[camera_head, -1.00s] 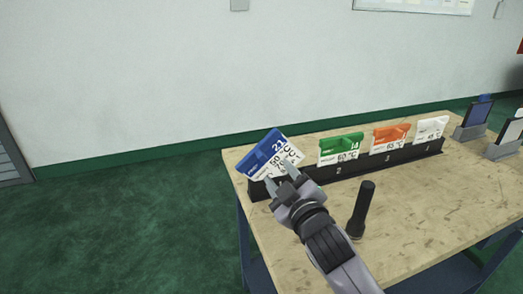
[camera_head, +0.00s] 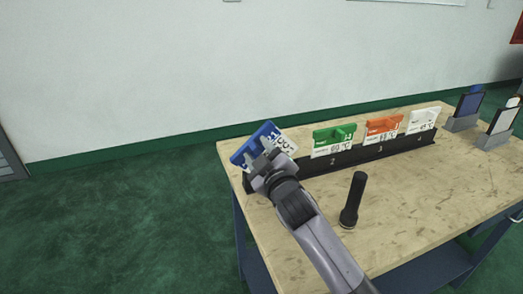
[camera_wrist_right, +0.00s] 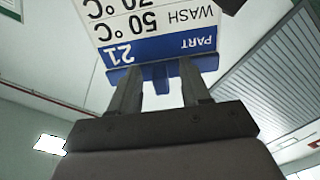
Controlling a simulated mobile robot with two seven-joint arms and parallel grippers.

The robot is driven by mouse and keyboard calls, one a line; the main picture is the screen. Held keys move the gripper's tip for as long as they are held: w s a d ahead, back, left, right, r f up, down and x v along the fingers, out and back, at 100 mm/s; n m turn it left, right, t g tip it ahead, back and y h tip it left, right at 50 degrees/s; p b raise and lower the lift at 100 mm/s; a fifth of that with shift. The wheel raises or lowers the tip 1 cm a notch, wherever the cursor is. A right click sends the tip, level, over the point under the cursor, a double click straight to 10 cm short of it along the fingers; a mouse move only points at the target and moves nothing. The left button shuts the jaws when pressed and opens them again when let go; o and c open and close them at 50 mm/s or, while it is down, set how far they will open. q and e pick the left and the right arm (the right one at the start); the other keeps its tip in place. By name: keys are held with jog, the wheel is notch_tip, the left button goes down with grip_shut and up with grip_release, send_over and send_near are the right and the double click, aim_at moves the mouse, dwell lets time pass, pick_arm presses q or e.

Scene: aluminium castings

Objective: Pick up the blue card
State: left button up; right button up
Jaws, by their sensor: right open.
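The blue card (camera_head: 266,131) has a blue band and a white printed face, and sits tilted at the left end of the black numbered rack (camera_head: 318,166). My right gripper (camera_head: 260,156) is open in front of it and covers part of the card and its slot. In the right wrist view the card (camera_wrist_right: 150,28) shows upside down with "PART 21", and its blue ledge lies at the open fingertips (camera_wrist_right: 158,78). I cannot tell whether the fingers touch it. My left gripper is not in view.
A green card (camera_head: 334,136), an orange card (camera_head: 383,127) and a white card (camera_head: 423,119) stand in the rack to the right. Two small stands (camera_head: 467,112) are at the right.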

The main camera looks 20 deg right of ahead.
jog(key=shift+c, duration=0.3)
grip_shut()
jog(key=shift+r, duration=0.1)
